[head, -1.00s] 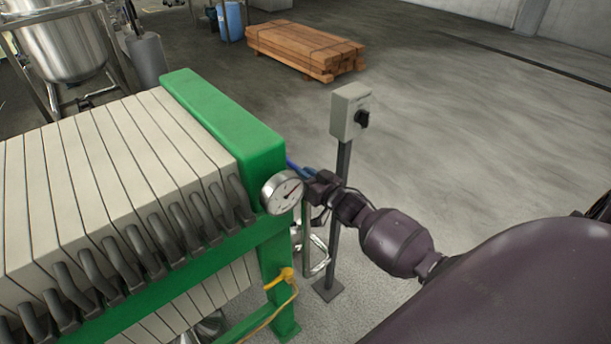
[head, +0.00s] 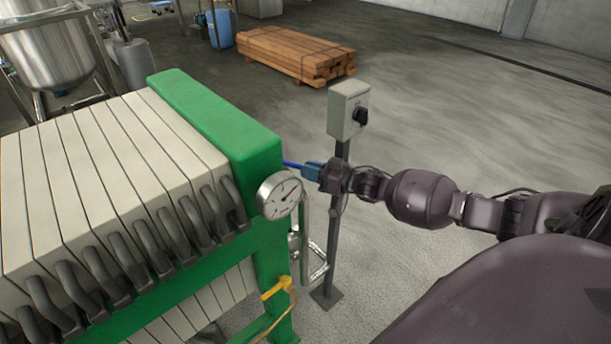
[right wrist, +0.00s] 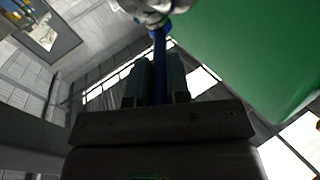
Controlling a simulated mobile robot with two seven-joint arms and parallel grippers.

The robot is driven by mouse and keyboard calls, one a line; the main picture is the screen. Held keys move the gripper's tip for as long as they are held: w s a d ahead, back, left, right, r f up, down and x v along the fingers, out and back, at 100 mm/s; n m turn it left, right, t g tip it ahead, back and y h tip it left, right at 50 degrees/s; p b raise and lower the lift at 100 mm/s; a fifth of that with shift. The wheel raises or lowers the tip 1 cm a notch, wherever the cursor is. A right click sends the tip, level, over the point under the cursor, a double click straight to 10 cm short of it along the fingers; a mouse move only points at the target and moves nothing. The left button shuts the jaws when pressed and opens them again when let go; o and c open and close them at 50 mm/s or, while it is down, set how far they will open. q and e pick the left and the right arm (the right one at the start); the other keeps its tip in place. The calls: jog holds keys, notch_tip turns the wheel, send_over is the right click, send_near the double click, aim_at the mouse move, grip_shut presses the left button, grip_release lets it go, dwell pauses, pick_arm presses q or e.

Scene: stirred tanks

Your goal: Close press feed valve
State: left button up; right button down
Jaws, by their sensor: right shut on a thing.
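The press feed valve shows a blue lever handle (head: 292,164) at the right end of the green press frame in the head view. The valve body is hidden there behind the frame. In the right wrist view, the metal valve body (right wrist: 152,8) is at the top, with the blue lever (right wrist: 159,55) running down from it between my fingers. My right gripper (head: 312,171) is shut on the lever's outer part, and its fingers (right wrist: 157,82) lie on both sides of it. My left gripper is not in view.
A pressure gauge (head: 279,196) sits on the green press frame (head: 215,120), close to the gripper. A grey switch box (head: 347,108) on a post stands just behind my right wrist. A yellow handle (head: 275,289) is lower on the frame. Open floor lies to the right.

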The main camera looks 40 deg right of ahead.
jog(key=shift+w+d+f+n+g+y+b, duration=0.1)
jog(key=shift+w+d+n+g+y+b, duration=0.15)
jog(key=shift+d+n+g+y+b, duration=0.4)
jog(key=shift+a+y, duration=0.15)
jog(key=shift+y, duration=0.1)
jog(key=c, duration=1.1)
grip_release()
jog(key=v, duration=1)
jog(key=shift+s+d+p, duration=0.25)
jog(key=shift+s+p, duration=0.05)
jog(key=shift+p, duration=0.15)
jog(key=shift+c, duration=0.3)
